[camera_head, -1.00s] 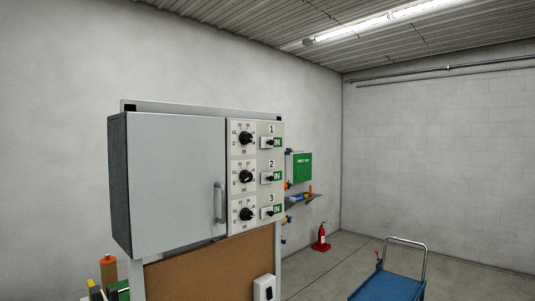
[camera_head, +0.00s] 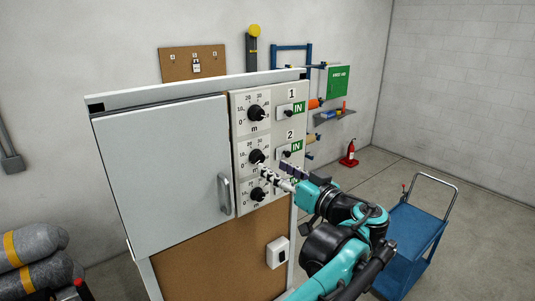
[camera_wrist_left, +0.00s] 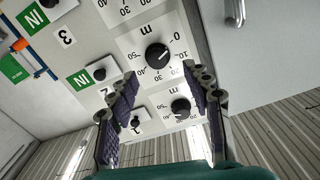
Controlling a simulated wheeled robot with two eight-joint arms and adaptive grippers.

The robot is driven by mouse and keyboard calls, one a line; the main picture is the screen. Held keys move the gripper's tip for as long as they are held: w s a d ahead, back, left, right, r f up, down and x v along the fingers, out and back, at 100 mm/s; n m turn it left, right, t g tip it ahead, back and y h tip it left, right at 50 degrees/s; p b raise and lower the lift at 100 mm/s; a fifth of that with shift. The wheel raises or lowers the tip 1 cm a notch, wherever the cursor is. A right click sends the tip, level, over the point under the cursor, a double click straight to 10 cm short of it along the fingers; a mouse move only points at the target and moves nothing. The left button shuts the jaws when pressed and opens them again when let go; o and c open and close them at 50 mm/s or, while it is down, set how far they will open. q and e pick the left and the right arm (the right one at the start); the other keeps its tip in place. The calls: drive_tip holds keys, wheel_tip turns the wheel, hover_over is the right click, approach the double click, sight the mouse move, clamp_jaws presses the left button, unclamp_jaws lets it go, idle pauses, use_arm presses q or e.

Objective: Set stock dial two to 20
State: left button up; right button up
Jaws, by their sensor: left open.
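Stock dial two (camera_head: 256,157) is the middle black knob on the panel of the grey cabinet, with a white scale plate around it. In the left wrist view, which is upside down, dial two (camera_wrist_left: 157,55) shows large beyond the fingers. Its light mark points to the upper right there, near the low numbers; I cannot read the exact value. My left gripper (camera_head: 272,168) is open and empty in front of the panel, by the lower right of dial two. Its fingertips (camera_wrist_left: 163,80) spread to either side below the knob in the left wrist view. My right gripper is out of view.
Dial one (camera_head: 256,113) is above and dial three (camera_head: 258,194) below, close to the fingers. Switches with green IN labels (camera_head: 298,107) line the panel's right side. The cabinet door handle (camera_head: 224,193) stands out at left. A blue cart (camera_head: 412,238) is at right.

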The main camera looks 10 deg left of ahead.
sight(261, 159)
use_arm(q)
drive_tip(key=p+x, duration=0.1)
drive_tip(key=x, duration=0.4)
drive_tip(key=shift+w+a+f, duration=0.1)
drive_tip(key=shift+w, duration=0.35)
drive_tip(key=shift+s+a, duration=0.1)
drive_tip(key=shift+s, duration=0.05)
clamp_jaws()
